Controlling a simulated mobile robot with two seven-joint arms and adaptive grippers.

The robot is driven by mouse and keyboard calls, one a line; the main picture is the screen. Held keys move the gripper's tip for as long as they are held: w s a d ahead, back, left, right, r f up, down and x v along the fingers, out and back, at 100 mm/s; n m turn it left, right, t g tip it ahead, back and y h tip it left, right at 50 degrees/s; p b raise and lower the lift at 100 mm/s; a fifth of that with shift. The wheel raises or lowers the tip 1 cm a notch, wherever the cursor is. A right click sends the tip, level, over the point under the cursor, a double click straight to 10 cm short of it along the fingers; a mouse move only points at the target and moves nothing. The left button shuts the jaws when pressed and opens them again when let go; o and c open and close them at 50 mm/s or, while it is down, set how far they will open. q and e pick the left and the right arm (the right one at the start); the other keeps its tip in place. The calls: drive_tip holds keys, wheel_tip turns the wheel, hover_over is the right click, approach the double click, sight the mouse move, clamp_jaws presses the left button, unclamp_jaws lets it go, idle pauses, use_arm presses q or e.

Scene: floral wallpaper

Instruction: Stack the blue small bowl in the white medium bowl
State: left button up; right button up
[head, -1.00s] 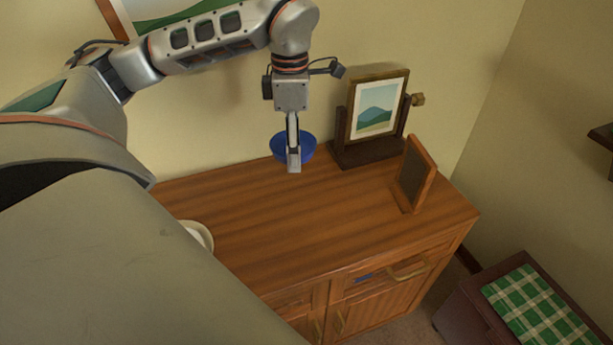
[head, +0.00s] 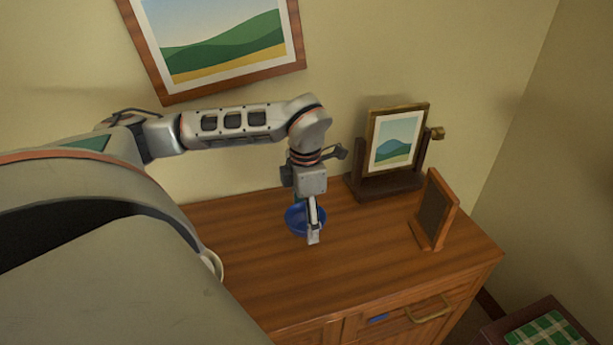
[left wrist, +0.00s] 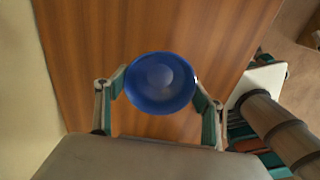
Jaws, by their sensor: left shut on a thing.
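The blue small bowl (head: 295,220) is held in my left gripper (head: 313,238) over the wooden cabinet top, left of the picture stand. In the left wrist view, the blue bowl (left wrist: 160,88) sits between the two spread fingers (left wrist: 163,92), which close on it from both sides; its inside looks empty. Whether it touches the wood cannot be told. The white medium bowl (head: 214,264) shows only as a thin slice of rim at the left; my arm hides the rest. My right gripper is not in view.
The cabinet top (head: 300,285) is clear in front of the blue bowl. A picture on a dark stand (head: 393,150) and a brown upright frame (head: 435,210) stand at its right. A green checked cloth (head: 545,333) lies on a low piece at lower right.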

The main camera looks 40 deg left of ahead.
sight(306, 227)
use_arm(q)
drive_tip(key=shift+f, duration=2.75)
drive_tip(key=shift+f, duration=0.2)
drive_tip(key=o, duration=1.2)
drive_tip(key=shift+o, duration=0.2)
